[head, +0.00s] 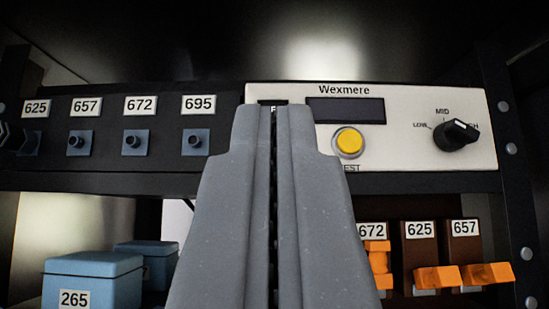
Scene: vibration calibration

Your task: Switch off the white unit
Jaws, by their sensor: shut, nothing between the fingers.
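The white unit (420,108) is a cream panel labelled "Wexmere" at the upper right of the rack. It has a dark display (345,110), a yellow round button (349,141) with a label ending in "EST" below it, and a black knob (456,135) with "MID" above it and partly covered lettering at its sides. The display is dark. My gripper (268,108) is shut and empty, pointing at the left end of the white unit. Its fingertips cover most of that end, and only a bit of a dark part with a letter shows above them. Contact cannot be told.
A black panel left of the unit carries sockets (136,142) labelled 625, 657, 672 and 695. Below, blue boxes (92,281) stand at left, one labelled 265. Brown modules (420,246) with orange levers (437,278) stand at lower right. A rack post (512,170) bounds the right.

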